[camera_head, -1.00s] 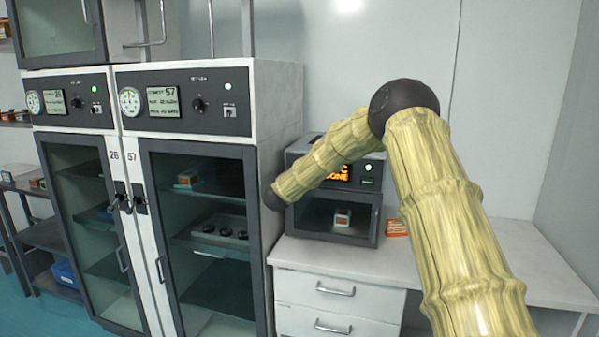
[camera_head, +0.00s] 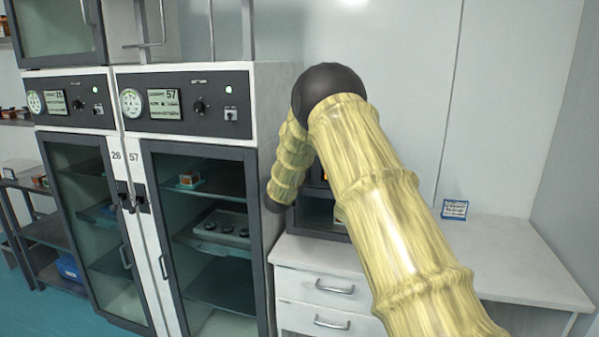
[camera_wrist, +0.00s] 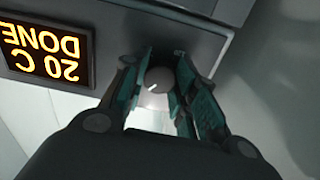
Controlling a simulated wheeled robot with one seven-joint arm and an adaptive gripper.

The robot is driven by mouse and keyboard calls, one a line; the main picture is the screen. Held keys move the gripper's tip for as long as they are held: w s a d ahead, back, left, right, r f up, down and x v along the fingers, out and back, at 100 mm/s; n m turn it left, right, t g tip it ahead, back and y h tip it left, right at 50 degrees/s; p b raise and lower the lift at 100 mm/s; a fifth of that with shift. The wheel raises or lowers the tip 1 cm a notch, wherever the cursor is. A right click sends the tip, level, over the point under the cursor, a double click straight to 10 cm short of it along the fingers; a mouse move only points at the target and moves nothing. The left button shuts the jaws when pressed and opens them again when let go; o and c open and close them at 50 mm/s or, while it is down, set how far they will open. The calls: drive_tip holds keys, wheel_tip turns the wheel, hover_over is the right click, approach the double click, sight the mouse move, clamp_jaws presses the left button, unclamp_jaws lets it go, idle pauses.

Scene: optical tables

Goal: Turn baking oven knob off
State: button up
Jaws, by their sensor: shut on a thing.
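The baking oven (camera_head: 325,222) stands on the white bench in the head view, mostly hidden behind my arm. In the wrist view its dark front panel (camera_wrist: 110,20) shows upside down, with a lit orange display (camera_wrist: 45,52) reading "DONE" and "20 C". Beside the display is a round grey knob (camera_wrist: 157,82) with a light pointer mark. My gripper (camera_wrist: 163,78) has a finger on each side of the knob and is shut on it. The fingers hide part of the knob's sides. My gripper is hidden in the head view.
Tall cabinets (camera_head: 200,105) with glass doors, dials and their own knobs stand left of the oven. The white bench (camera_head: 510,262) is clear to the right, with a small blue-and-white card (camera_head: 455,209) near the wall. Drawers with handles lie below the bench top.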

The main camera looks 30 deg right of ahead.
drive_tip(key=shift+s+f+n+p, duration=0.15)
drive_tip(key=shift+n+p, duration=0.45)
drive_tip(key=shift+n, duration=1.2)
drive_tip(key=shift+w+f+n+p, duration=0.15)
drive_tip(key=shift+n+p, duration=0.4)
drive_tip(key=shift+n, duration=1.25)
drive_tip(key=shift+s+f, duration=0.1)
drive_tip(key=o, duration=1)
drive_tip(key=shift+r, duration=0.25)
drive_tip(key=v, duration=1.2)
drive_tip(key=shift+d+f, duration=0.1)
